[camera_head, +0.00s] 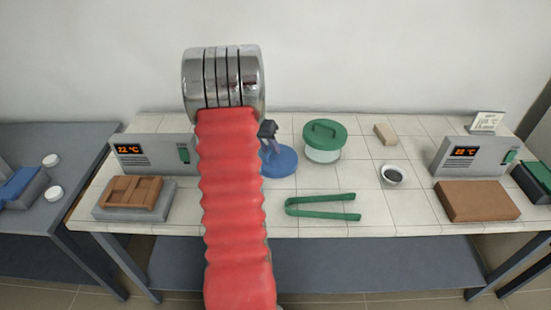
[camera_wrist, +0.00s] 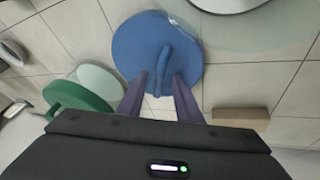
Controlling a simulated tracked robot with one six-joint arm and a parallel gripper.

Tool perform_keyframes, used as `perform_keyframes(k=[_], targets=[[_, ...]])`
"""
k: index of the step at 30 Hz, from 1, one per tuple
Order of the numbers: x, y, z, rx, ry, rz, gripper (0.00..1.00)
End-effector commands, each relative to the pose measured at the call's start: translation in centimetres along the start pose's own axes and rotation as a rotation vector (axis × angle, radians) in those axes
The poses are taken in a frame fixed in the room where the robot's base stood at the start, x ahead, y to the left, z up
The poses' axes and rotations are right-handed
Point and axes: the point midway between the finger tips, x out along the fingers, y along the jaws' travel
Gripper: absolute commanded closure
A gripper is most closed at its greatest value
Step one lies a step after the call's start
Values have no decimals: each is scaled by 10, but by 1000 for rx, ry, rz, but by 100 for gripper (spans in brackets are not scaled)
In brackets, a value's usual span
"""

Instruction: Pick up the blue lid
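The blue lid (camera_head: 281,163) is a round disc on the tiled table, just right of my red arm in the head view, which hides part of it. In the wrist view the blue lid (camera_wrist: 133,47) shows from above, with a raised blue handle across it. My gripper (camera_wrist: 161,77) has two purple fingers, spread apart with a gap, their tips over the lid on either side of the handle. I cannot tell whether the fingers touch the handle. In the head view my gripper (camera_head: 268,130) is mostly hidden behind my arm.
Close right of the lid stands a glass jar with a green lid (camera_head: 324,132). Green tongs (camera_head: 322,205) lie in front, and a beige block (camera_head: 385,134) and small bowl (camera_head: 393,174) stand to the right. Furnaces (camera_head: 155,153) and (camera_head: 472,156) flank the table.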

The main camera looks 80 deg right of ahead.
Motion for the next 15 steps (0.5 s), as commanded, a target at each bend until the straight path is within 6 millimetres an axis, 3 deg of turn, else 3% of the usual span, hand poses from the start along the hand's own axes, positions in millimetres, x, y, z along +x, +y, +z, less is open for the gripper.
perform_keyframes(k=[12,15], targets=[[0,0,0,0,0,0,98],[0,0,0,0,0,0,100]])
